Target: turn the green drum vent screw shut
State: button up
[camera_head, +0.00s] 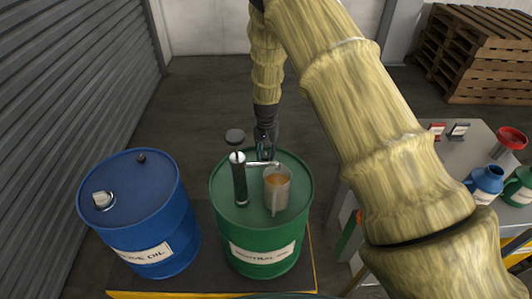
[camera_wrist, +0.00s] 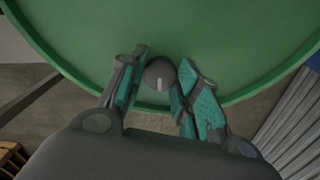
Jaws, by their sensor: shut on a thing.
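The green drum (camera_head: 228,221) stands upright on a dark platform with a yellow edge, with a label reading "NEUTRAL OIL". Its vent screw (camera_wrist: 159,75) is a small dark round knob near the rim, with a pale line mark pointing toward the bottom of the wrist view. My gripper (camera_wrist: 162,62) reaches down over the drum's far edge, its teal-padded fingers on either side of the screw and shut on it. In the head view, my gripper (camera_head: 265,151) hides the screw.
A hand pump (camera_head: 240,180) and a jug of amber liquid (camera_head: 277,190) stand on the drum top, close to my gripper. A blue drum (camera_head: 158,235) is at left. A grey table (camera_head: 460,165) with bottles and a red funnel (camera_head: 512,137) is at right. Pallets (camera_head: 480,50) stand behind.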

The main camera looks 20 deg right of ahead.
aim_at(266, 155)
jog(key=o, duration=1)
notch_tip(266, 155, up, 12)
dwell(0.3)
dwell(0.3)
